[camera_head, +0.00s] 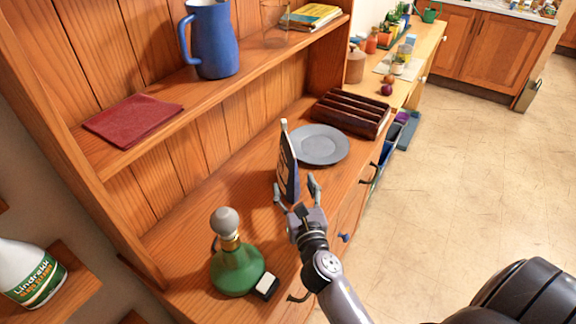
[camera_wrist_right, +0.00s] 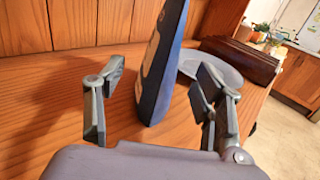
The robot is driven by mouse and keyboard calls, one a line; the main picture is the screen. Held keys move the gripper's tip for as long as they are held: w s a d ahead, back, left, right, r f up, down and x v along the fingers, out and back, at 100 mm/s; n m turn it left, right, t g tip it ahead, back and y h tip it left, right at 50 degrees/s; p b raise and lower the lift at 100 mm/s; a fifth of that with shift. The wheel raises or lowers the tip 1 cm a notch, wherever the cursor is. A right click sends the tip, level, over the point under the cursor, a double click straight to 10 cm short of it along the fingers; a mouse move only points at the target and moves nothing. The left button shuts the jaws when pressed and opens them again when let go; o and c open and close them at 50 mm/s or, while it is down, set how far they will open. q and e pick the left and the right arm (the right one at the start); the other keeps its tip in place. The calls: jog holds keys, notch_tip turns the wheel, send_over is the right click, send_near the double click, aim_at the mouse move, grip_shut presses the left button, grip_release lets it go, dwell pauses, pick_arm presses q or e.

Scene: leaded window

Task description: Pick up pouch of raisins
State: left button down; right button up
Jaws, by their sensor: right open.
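The pouch of raisins (camera_head: 288,168) stands upright on the wooden dresser's worktop, a dark blue packet seen nearly edge-on with a pale top. In the right wrist view the pouch (camera_wrist_right: 163,65) rises between the two fingers, and its top is cut off by the frame. My right gripper (camera_head: 297,190) is open at the near side of the pouch. In the wrist view the right gripper (camera_wrist_right: 158,105) has a finger on each side, with visible gaps to the pouch. My left gripper does not show.
Behind the pouch are a grey plate (camera_head: 320,145) and a dark wooden rack (camera_head: 350,112). A green bottle (camera_head: 237,268) with a round stopper and a small black-and-white block (camera_head: 266,286) stand nearer. The shelf above holds a blue jug (camera_head: 212,40) and red cloth (camera_head: 132,120).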

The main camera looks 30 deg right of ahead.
jog(key=p+x, duration=0.1)
jog(key=x, duration=0.6)
jog(key=shift+w+d+r, duration=0.15)
jog(key=shift+d, duration=0.05)
jog(key=shift+c, duration=0.3)
jog(key=shift+c, duration=0.7)
grip_shut()
jog(key=shift+r, duration=0.1)
